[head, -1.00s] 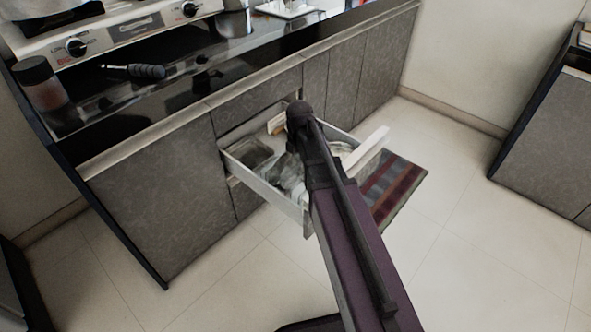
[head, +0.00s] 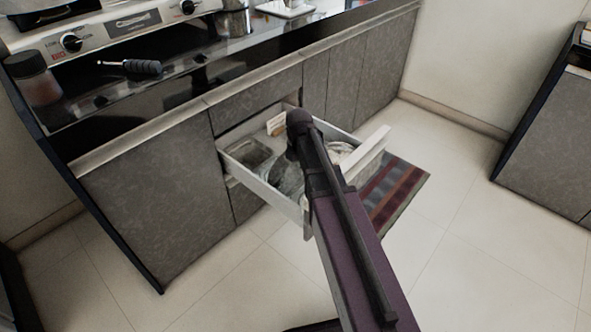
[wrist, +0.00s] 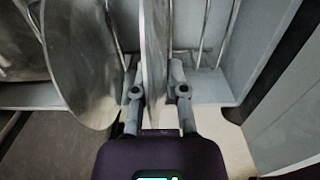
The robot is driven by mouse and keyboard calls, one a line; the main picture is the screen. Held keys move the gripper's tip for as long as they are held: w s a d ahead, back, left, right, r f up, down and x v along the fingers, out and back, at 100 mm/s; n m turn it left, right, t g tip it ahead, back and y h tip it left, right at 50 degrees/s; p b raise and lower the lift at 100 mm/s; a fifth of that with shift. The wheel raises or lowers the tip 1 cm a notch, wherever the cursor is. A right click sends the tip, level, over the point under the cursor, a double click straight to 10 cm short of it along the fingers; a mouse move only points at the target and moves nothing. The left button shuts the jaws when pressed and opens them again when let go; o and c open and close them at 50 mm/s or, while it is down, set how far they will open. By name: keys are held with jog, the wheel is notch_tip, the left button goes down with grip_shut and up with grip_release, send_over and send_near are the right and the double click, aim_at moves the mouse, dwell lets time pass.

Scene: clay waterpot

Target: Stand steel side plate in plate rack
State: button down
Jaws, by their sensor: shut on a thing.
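In the wrist view, my gripper (wrist: 159,92) is shut on the steel side plate (wrist: 155,50), which stands nearly edge-on between the two fingers. A second, larger-looking steel plate (wrist: 80,55) stands tilted just left of it. Thin upright wires of the plate rack (wrist: 204,35) show to the right of the held plate, with another wire behind the left plate. I cannot tell whether the held plate rests on the rack's base. In the head view, my arm reaches over the open drawer and hides the gripper and the held plate.
The open drawer (head: 262,193) holds a container (head: 248,154) at its left and shiny ware beside my arm. The counter (head: 150,122) with the stove is above it. A striped mat (head: 398,190) lies on the floor to the right. The floor in front is clear.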

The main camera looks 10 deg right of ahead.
jog(key=shift+f, duration=0.2)
jog(key=c, duration=0.7)
grip_release()
jog(key=shift+r, duration=0.1)
jog(key=shift+r, duration=0.15)
notch_tip(320, 180, up, 12)
jog(key=p, duration=1.2)
jog(key=shift+s, duration=0.1)
jog(key=shift+s, duration=0.1)
